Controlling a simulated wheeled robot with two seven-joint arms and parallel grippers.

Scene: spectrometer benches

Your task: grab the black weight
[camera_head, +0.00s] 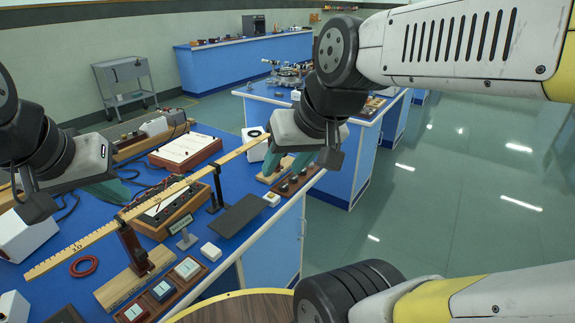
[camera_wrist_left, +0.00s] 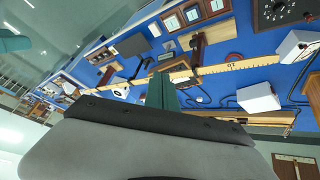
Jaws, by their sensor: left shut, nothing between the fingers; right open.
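I cannot single out the black weight with certainty. A wooden block (camera_head: 312,172) with small dark round pieces (camera_head: 292,179) lies at the blue bench's right edge, just below my right gripper. My right gripper (camera_head: 287,160) is open, its teal fingers over the bench near the end of a long yellow ruler (camera_head: 95,236); nothing shows held. My left gripper (camera_head: 112,193) is shut and empty, above the bench left of the ruler. Its teal fingers also show in the left wrist view (camera_wrist_left: 161,91), with the ruler (camera_wrist_left: 238,65) beyond them.
The ruler is raised on a dark stand (camera_head: 132,247). A dark flat plate (camera_head: 238,215), a wooden-framed meter (camera_head: 163,213), a red ring (camera_head: 84,266) and a white-topped box (camera_head: 185,150) crowd the bench (camera_head: 262,262). Open floor (camera_head: 445,220) lies to the right.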

